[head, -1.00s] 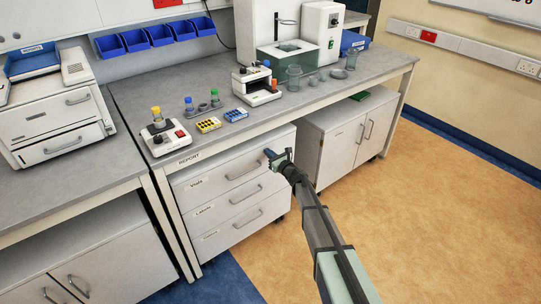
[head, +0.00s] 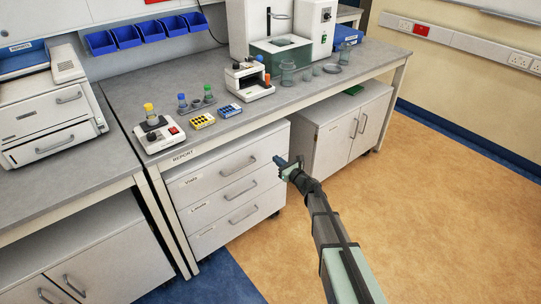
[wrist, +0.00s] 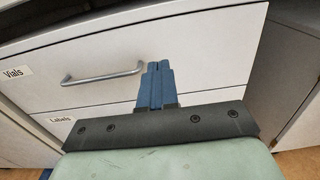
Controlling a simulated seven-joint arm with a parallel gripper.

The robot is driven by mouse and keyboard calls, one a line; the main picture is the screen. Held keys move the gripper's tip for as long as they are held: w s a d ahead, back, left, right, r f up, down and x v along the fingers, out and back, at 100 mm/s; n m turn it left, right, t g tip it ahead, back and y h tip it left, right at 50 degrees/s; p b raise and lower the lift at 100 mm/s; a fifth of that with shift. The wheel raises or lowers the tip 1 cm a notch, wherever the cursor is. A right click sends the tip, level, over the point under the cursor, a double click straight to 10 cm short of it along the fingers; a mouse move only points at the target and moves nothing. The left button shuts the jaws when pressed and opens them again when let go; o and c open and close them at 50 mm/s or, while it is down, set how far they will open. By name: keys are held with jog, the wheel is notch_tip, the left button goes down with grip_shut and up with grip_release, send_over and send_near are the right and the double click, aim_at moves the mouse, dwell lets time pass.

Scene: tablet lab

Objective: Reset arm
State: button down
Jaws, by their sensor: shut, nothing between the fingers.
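My gripper (head: 279,161) is at the end of my arm in the head view, in front of the drawer unit under the bench. In the wrist view its blue fingers (wrist: 155,84) are together and hold nothing. They point toward the face of the white drawer unit (head: 228,190); whether they touch it is hard to tell, but a gap seems to show. The top drawer (wrist: 100,50), labelled Vials, and the drawer below, labelled Labels, are shut.
The bench (head: 232,125) carries a small device with a yellow-capped vial (head: 149,108), yellow (head: 202,121) and blue (head: 230,111) racks, a white instrument (head: 250,80) and several glass vessels. A white cabinet (head: 340,130) stands right of the drawers. The floor (head: 430,220) at right is clear.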

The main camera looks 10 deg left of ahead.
jog(key=v, duration=0.3)
jog(key=shift+s+d, duration=0.25)
